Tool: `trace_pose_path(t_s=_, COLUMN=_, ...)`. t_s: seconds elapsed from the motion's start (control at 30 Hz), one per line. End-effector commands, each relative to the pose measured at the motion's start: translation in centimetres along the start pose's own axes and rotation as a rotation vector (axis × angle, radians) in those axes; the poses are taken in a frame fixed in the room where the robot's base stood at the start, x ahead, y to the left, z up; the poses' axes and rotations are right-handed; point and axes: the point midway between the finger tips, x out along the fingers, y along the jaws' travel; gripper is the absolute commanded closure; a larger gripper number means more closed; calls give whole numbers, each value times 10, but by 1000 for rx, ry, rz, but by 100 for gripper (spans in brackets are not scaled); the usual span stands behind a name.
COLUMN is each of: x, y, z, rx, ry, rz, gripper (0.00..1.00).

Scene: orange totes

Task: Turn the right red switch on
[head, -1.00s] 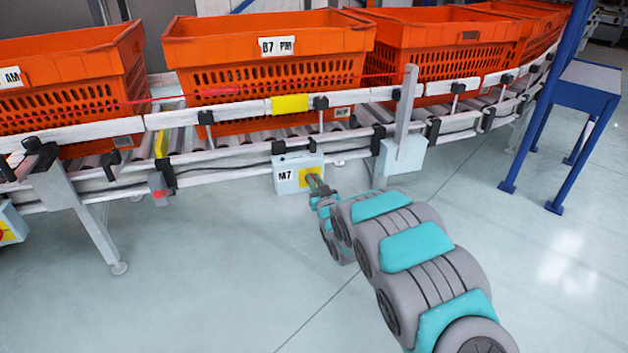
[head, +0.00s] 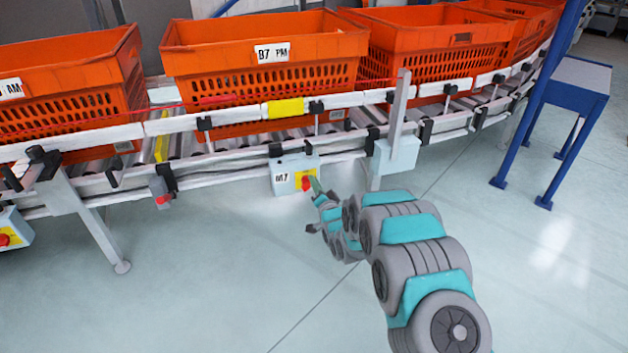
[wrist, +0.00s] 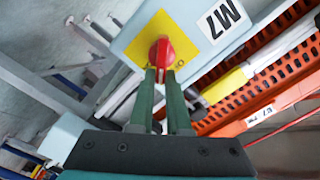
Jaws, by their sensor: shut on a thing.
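The right red switch (head: 307,182) is a red knob on a yellow plate, on the front of a pale box (head: 284,181) labelled M7, under the conveyor. In the wrist view the red switch (wrist: 161,52) stands between the tips of my gripper's two green fingers (wrist: 161,74). My gripper (head: 317,187) is shut on the knob's near end, which the fingertips partly hide. The M7 box (wrist: 193,28) also shows at the top of the wrist view. Another red switch (head: 4,240) sits on a box at the far left of the head view.
Orange totes (head: 265,80) stand on the roller conveyor above. A metal post (head: 397,115) with a pale box (head: 396,155) is just right of the M7 box. A conveyor leg (head: 93,225) is at left, a blue stand (head: 575,90) at right. Floor in front is clear.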

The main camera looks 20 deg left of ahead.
Motion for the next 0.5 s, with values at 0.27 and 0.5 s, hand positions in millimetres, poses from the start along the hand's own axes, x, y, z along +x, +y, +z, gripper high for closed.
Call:
trace_pose_path(t_s=0.27, x=1, y=5, z=0, rx=261, ry=2, rz=-1, gripper=100)
trace_pose_path(t_s=0.5, x=1, y=10, z=2, rx=463, ry=1, rz=-3, gripper=100)
